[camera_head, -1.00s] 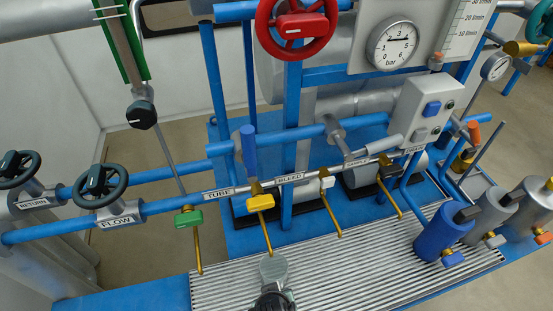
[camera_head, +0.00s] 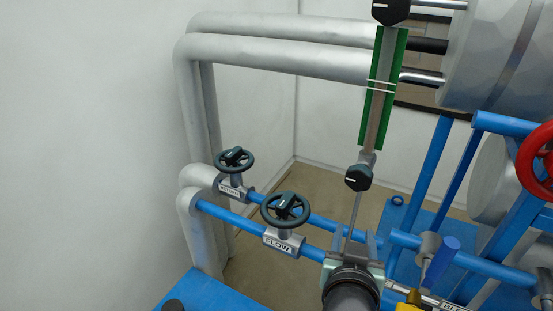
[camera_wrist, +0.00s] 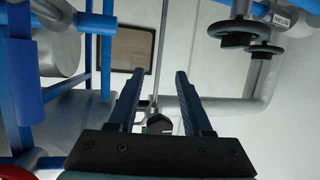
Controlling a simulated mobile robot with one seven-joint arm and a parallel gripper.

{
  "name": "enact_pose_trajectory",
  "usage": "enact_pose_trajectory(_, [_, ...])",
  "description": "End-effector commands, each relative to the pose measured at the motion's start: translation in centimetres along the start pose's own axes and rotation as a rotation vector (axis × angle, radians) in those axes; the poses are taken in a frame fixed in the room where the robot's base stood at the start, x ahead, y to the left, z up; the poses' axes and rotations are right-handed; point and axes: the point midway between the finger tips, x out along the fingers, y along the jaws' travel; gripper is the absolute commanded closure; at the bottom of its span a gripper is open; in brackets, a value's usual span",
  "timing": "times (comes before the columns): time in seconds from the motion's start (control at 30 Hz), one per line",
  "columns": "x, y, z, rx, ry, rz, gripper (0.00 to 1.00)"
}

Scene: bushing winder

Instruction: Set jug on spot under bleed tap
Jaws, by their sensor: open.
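No jug shows in either view now, and the spot under the bleed tap is out of frame. The label strip that appears to start "BLE" (camera_head: 455,305) is at the bottom right edge of the head view, beside a yellow tap handle (camera_head: 409,301) partly cut off by the frame. In the wrist view my gripper (camera_wrist: 160,74) is open, with nothing between its two dark fingers. In the head view my arm's end is at the bottom centre, in front of the blue pipe; its fingers are hidden there.
Handwheels marked FLOW (camera_head: 285,208) and RETURN (camera_head: 235,160) stand on blue pipes left of my arm. A green-backed gauge tube (camera_head: 384,85) stands above. A red handwheel (camera_head: 540,160) and blue frame posts are at right. The left wall area is clear.

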Motion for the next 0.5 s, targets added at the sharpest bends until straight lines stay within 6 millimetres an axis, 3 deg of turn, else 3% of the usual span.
enact_pose_trajectory(0.03, [-1.1, -1.6, -4.6, 0.0, 0.111, -0.037, 0.5])
enact_pose_trajectory(0.1, [-3.0, -3.4, -10.0, 0.003, 0.249, -0.081, 0.5])
enact_pose_trajectory(0.17, [-5.2, -4.8, -14.4, 0.009, 0.369, -0.121, 0.5])
enact_pose_trajectory(0.3, [-12.5, -7.7, -23.9, 0.035, 0.66, -0.213, 0.5])
enact_pose_trajectory(0.4, [-18.6, -8.9, -29.1, 0.061, 0.858, -0.272, 0.5])
enact_pose_trajectory(0.5, [-23.8, -9.4, -32.3, 0.089, 1.007, -0.317, 0.5])
